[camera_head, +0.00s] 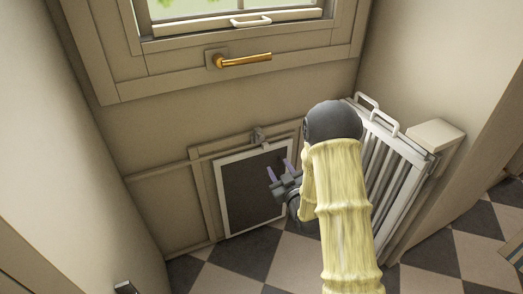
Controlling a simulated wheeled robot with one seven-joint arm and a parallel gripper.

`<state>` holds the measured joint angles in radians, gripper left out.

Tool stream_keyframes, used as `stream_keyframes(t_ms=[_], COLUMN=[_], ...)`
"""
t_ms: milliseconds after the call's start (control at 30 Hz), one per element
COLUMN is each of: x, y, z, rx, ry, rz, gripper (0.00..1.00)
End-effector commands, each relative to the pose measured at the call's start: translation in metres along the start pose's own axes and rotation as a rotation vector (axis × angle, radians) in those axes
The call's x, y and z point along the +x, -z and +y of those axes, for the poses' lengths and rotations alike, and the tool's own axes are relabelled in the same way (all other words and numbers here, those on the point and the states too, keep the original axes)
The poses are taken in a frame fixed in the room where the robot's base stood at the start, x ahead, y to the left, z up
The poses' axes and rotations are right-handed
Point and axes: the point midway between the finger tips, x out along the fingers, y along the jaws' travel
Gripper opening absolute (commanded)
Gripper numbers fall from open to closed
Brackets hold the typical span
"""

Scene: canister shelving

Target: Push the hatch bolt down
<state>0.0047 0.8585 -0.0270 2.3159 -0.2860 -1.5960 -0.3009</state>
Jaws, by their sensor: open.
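The hatch (239,195) is a dark panel in a white frame, low on the back wall. A small grey fitting that looks like the hatch bolt (258,136) sits at the top of the hatch frame; its exact position is too small to tell. My arm, in a yellow sleeve, hides the hatch's right side and the floor there.
A white slatted gate (391,170) with handles stands close right of my arm, beside a post (436,136). A brass lever handle (243,60) is on the window panel above. A wall closes the left side. The checkered floor (243,258) before the hatch is clear.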

Motion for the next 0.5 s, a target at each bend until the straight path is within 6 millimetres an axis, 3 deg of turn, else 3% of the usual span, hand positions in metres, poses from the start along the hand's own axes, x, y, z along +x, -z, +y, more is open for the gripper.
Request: stream_keyframes(t_ms=[500], x=[0.0086], y=[-0.0005], z=[-0.0005], rx=[-0.003], ry=[-0.002], rz=[0.014], gripper=[0.43])
